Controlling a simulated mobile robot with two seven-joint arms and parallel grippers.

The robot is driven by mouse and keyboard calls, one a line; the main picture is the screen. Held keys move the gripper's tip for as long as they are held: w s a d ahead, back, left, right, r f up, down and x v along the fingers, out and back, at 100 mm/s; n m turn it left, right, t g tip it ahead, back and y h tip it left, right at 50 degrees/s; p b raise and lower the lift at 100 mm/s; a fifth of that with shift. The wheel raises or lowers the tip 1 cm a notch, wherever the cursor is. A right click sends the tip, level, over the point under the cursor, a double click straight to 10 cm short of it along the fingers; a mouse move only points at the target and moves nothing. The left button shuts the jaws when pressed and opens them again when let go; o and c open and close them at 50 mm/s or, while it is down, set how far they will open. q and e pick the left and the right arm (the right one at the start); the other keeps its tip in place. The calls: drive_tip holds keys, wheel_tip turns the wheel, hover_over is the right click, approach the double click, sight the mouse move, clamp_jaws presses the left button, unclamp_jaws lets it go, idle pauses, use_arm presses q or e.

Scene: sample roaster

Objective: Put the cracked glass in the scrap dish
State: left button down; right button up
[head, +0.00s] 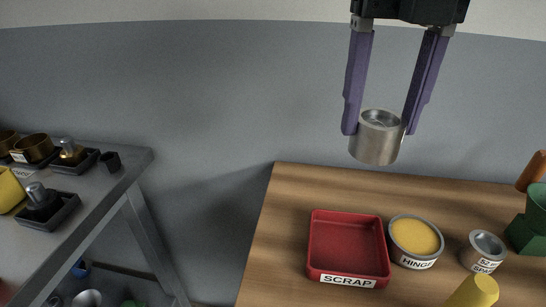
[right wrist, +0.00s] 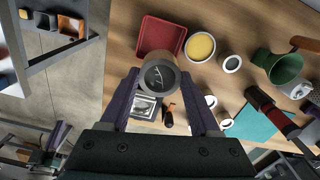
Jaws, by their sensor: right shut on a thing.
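My right gripper (head: 381,120) is shut on a short metal cylinder, held up in the air between its two purple fingers. I take this to be the cracked glass (head: 377,147). In the right wrist view its round dark glass face (right wrist: 159,77) shows pale lines across it. The scrap dish (head: 347,244) is a red square tray labelled SCRAP on the wooden table; it looks empty. The held piece is above the table, apart from the dish. In the right wrist view it overlaps the lower edge of the dish (right wrist: 158,37).
A labelled tin with a yellow top (head: 414,236) stands close right of the dish. A smaller metal can (head: 485,249), a yellow cylinder (head: 474,291) and a green funnel-shaped part (head: 530,222) are further right. A grey bench (head: 100,205) stands left, across a gap.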

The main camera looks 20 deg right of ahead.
sight(372, 154)
wheel_tip(372, 154, down, 13)
drive_tip(key=shift+f+b, duration=0.15)
drive_tip(key=shift+b, duration=0.85)
drive_tip(key=shift+f+b, duration=0.45)
drive_tip(key=shift+f, duration=1.7)
drive_tip(key=shift+f, duration=0.1)
drive_tip(key=o, duration=1.4)
drive_tip(key=shift+o, duration=0.2)
drive_tip(key=shift+r, duration=0.5)
wheel_tip(372, 154, up, 11)
drive_tip(key=shift+f+p, duration=0.1)
drive_tip(key=shift+p, duration=1)
drive_tip(key=shift+r, duration=0.25)
